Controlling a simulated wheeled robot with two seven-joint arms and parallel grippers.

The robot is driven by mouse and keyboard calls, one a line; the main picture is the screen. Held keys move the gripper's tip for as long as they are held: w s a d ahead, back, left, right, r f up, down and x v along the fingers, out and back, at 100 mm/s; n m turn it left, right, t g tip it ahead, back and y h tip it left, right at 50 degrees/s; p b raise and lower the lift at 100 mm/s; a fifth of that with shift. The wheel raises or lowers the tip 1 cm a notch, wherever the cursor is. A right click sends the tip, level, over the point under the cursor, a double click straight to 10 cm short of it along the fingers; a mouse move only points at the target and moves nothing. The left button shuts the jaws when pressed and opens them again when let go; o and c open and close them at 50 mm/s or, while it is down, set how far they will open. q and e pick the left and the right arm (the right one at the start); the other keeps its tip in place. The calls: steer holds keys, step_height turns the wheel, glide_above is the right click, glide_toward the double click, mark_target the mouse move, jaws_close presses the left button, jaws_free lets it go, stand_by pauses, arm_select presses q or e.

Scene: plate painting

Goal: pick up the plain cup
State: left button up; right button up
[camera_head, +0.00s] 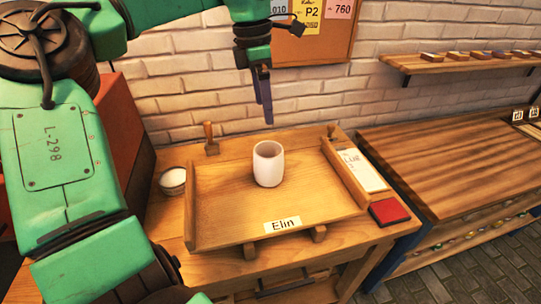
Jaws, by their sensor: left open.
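The plain cup (268,165) is white and without a handle. It stands upright on a wooden tray (225,216) that bears a label reading "Elin" (282,225). My left gripper (266,110) is above and behind the cup in the picture, its dark fingers pointing down. It is open and empty, apart from the cup. Its two fingers nearly overlap from this angle. My right gripper is not in view.
A small bowl (173,182) stands left of the tray. A red pad (389,211) and a white card (362,170) lie to the right. Raised wooden sides (190,208) flank the tray. A brick wall (190,85) is behind. A second table (465,150) stands at right.

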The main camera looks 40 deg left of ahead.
arm_select(q)
glide_toward(269, 150)
steer(key=s+d, duration=0.3)
steer(key=f+p, duration=0.1)
steer(key=f, duration=0.1)
steer(key=f+p, duration=0.1)
steer(key=f, duration=0.1)
steer(key=w+f+p, duration=0.1)
steer(key=f, duration=0.1)
steer(key=shift+f, duration=0.4)
steer(key=shift+w+f, duration=0.1)
steer(key=shift+f, duration=0.25)
steer(key=shift+w+a, duration=0.1)
jaws_close()
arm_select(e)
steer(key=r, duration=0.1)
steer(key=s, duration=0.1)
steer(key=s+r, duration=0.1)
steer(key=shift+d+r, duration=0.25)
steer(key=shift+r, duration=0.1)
